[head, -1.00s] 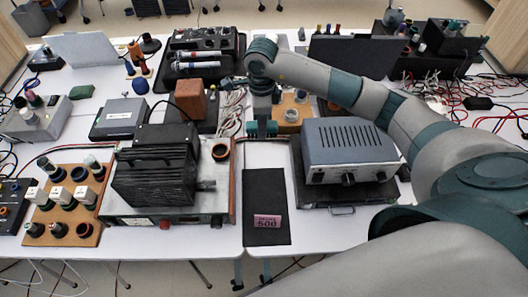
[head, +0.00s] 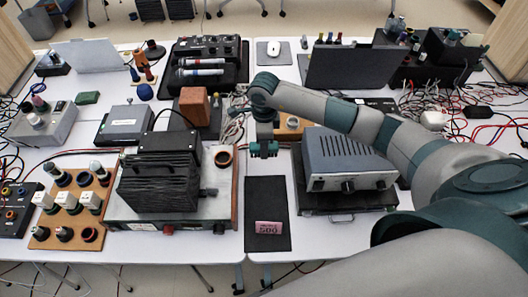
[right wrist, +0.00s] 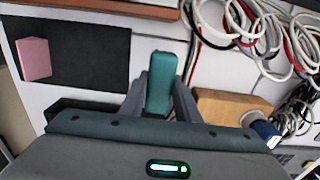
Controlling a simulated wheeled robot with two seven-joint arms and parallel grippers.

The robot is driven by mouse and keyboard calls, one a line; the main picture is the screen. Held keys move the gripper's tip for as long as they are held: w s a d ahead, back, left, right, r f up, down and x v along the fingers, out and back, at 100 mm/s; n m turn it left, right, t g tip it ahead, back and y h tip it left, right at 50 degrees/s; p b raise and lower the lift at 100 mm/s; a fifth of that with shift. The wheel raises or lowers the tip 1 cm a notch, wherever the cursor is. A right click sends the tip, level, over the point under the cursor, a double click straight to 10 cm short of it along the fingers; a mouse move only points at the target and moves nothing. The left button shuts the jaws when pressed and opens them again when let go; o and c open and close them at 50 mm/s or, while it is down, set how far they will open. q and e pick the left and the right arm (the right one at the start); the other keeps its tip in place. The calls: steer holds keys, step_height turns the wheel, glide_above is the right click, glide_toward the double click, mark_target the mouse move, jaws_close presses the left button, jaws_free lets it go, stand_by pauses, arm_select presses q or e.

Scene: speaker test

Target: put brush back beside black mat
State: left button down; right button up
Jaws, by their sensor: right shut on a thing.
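The black mat (head: 257,195) lies flat at the front middle of the table, with a pink block (head: 268,228) marked 500 on its near end. In the right wrist view, the mat (right wrist: 90,50) and pink block (right wrist: 33,60) are at upper left. My right gripper (head: 264,152) is just beyond the mat's far edge. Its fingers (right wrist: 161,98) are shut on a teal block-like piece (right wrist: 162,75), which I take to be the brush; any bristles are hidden. The brush appears beside the mat's end; I cannot tell whether it touches the table. My left gripper is out of view.
A grey-blue instrument box (head: 345,160) stands right of the mat, below my right arm. A black finned unit on a base (head: 160,180) stands to the left. Loose cables (right wrist: 270,35) and a tan wooden block (right wrist: 230,105) lie near the gripper.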

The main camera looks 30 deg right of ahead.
steer(key=shift+f+p, duration=0.6)
steer(key=shift+f, duration=1.3)
steer(key=shift+f, duration=0.2)
steer(key=o, duration=1.1)
steer(key=shift+r, duration=0.1)
steer(key=shift+r, duration=0.15)
steer(key=shift+r, duration=0.1)
